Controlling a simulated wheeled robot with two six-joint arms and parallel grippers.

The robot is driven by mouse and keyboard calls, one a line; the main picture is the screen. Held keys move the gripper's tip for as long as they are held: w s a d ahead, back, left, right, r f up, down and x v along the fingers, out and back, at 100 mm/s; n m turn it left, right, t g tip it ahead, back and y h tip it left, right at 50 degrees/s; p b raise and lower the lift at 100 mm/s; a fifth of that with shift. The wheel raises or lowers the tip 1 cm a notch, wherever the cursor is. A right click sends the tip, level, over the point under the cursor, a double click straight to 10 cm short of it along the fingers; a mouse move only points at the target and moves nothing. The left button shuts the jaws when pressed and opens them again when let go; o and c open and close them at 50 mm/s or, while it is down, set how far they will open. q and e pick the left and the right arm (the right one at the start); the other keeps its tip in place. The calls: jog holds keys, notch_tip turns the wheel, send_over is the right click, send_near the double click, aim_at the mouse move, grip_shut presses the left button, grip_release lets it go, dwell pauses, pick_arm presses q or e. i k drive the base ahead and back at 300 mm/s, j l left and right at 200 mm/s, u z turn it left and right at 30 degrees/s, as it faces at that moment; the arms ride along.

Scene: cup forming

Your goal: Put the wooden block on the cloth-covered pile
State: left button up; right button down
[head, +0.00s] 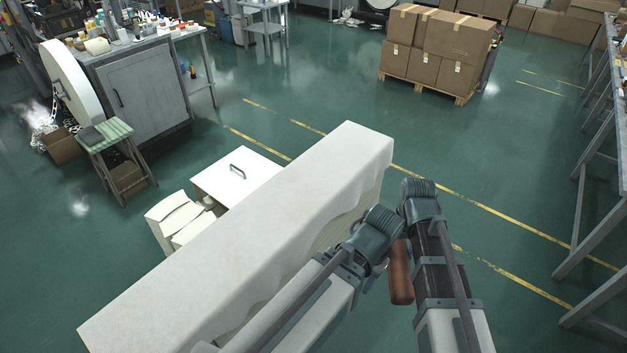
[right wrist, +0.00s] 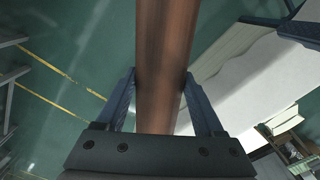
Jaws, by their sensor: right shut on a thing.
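The wooden block (head: 401,275) is a long reddish-brown bar. In the head view it shows partly between my two forearms, to the right of the pile. In the right wrist view the wooden block (right wrist: 166,40) runs up between the fingers. My right gripper (right wrist: 160,78) is shut on it. The cloth-covered pile (head: 260,225) is a long, low shape under a white cloth, running diagonally in the head view. My left wrist (head: 378,232) is beside the pile's right side; its fingers are hidden in the head view. The block is apart from the pile's top.
A small green-topped stool (head: 105,134) is farther left. Cartons on a pallet (head: 435,55) stand at the back. A grey bench frame (head: 590,225) is at the right. Open green floor lies between.

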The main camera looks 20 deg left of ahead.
aim_at(296, 191)
jog(key=i, duration=1.1)
jog(key=i+l+u, duration=0.1)
jog(key=i, duration=0.95)
jog(key=u, duration=2.25)
